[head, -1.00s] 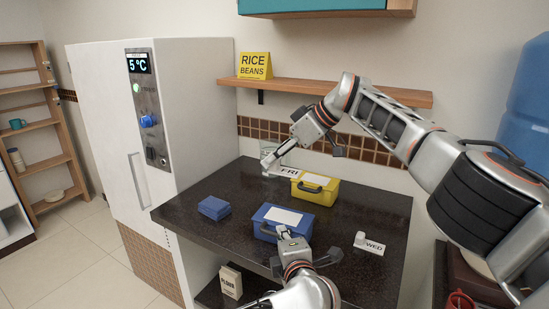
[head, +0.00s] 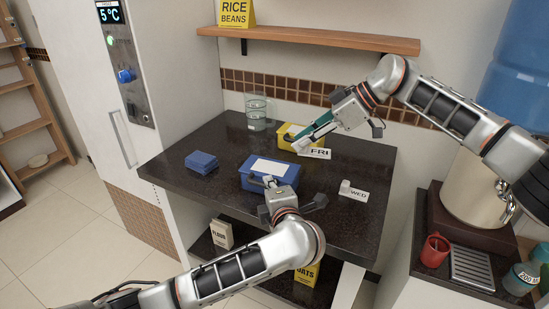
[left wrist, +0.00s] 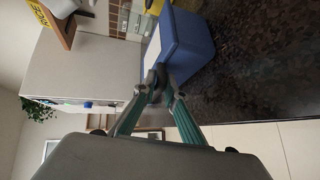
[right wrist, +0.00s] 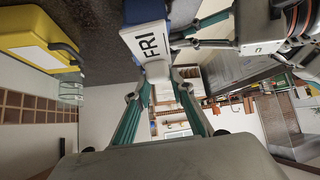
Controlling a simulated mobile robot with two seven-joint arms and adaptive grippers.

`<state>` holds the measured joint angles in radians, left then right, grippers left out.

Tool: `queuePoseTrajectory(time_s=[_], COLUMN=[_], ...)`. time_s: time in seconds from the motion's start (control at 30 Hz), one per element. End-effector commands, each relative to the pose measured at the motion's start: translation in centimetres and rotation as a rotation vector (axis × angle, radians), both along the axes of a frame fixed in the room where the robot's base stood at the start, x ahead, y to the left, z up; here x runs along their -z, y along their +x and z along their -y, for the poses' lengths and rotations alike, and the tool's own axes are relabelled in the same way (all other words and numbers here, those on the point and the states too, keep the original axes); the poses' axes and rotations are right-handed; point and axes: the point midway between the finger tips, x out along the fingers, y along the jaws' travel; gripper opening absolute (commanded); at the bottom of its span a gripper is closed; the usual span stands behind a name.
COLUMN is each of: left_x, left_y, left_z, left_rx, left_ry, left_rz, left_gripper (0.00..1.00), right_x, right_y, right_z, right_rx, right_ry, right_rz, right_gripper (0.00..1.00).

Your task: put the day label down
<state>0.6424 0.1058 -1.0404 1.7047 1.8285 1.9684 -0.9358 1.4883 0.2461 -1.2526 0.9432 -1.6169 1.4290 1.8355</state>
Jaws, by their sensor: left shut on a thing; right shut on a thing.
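My right gripper (head: 303,142) is shut on the white FRI label (head: 315,153), in front of the yellow box (head: 285,139). The label also shows between the fingertips in the right wrist view (right wrist: 148,42). I cannot tell whether it touches the counter. My left gripper (head: 271,186) is shut on the handle of the blue box (head: 257,181), which stands on the dark counter; the box also shows in the left wrist view (left wrist: 190,45). A WED label (head: 355,192) stands on the counter at the right.
A glass container (head: 256,112) stands at the back. The fridge (head: 165,70) is left of the counter. Free counter lies between the blue pieces and blue box, and around the WED label.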

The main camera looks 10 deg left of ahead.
Motion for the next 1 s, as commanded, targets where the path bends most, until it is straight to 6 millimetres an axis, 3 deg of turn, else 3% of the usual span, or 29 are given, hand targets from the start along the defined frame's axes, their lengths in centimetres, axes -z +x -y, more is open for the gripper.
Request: queuePoseTrajectory(time_s=[0.2,0.4,0.67,1.0], left_x=[0.2,0.2,0.2,0.2], left_y=[0.0,0.0,-0.1,0.0], left_z=[0.0,0.0,0.0,0.0], left_rx=[-0.002,-0.001,-0.001,-0.001], left_ry=[-0.002,-0.002,-0.002,-0.002], left_rz=[-0.005,-0.004,-0.004,-0.004], left_gripper=[0.00,0.00,0.00,0.00], right_x=[2.9,4.6,6.0,11.2], right_y=[-4.3,-8.0,-9.8,-9.8], right_z=[5.0,7.8,8.9,8.9], right_rx=[-0.061,-0.104,-0.124,-0.124], right_ry=[-0.010,-0.020,-0.025,-0.024], right_rz=[0.002,0.003,0.000,0.000], right_gripper=[0.00,0.00,0.00,0.00])
